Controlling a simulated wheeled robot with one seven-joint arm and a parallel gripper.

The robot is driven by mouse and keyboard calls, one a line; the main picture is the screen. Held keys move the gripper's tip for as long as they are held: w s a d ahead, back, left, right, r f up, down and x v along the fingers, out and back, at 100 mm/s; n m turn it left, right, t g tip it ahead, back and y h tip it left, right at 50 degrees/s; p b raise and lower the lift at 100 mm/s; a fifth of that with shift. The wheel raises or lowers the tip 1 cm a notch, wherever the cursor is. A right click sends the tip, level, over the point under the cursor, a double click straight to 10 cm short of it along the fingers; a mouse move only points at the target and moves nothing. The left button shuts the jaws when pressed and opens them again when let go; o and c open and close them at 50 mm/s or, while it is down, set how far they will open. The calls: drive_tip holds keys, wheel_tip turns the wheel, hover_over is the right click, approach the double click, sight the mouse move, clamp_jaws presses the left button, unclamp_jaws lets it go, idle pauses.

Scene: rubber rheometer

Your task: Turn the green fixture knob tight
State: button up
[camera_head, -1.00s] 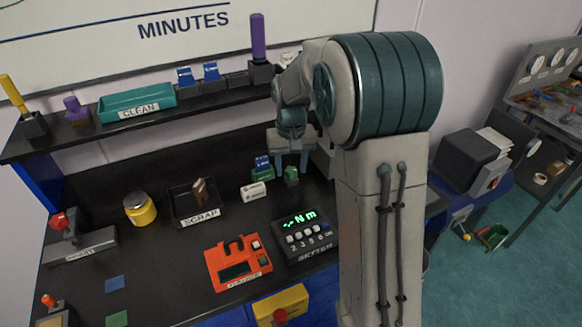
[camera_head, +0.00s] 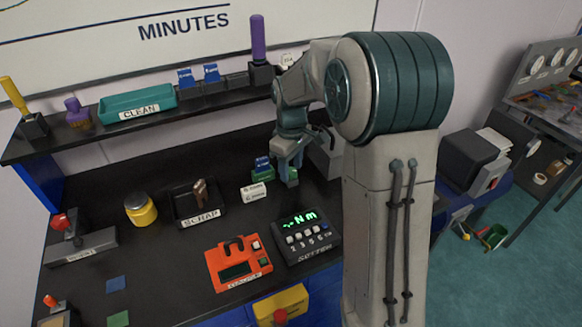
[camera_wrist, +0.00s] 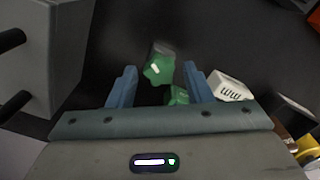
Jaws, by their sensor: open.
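The green knob (camera_wrist: 157,70) shows in the wrist view, a lobed knob with a white mark on it. It lies between the two blue fingers of my gripper (camera_wrist: 160,72), with a visible gap on each side. My gripper is open and points down; I cannot tell its exact height over the knob. Part of the green fixture (camera_wrist: 179,96) shows beside the right finger.
A white labelled block (camera_head: 253,192) stands in front of the fixture. A dark torque setter (camera_head: 306,238) reading "Nm" and an orange device (camera_head: 238,263) are nearer the front. A grey box (camera_wrist: 45,50) is close to my gripper. The scrap tray (camera_head: 181,211) is to the left.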

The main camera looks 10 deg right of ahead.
drive_tip(key=c, duration=0.8)
drive_tip(key=m, duration=0.4)
drive_tip(key=shift+c, duration=0.2)
drive_tip(key=shift+m, duration=0.3)
drive_tip(key=m, duration=0.4)
drive_tip(key=shift+m, duration=0.3)
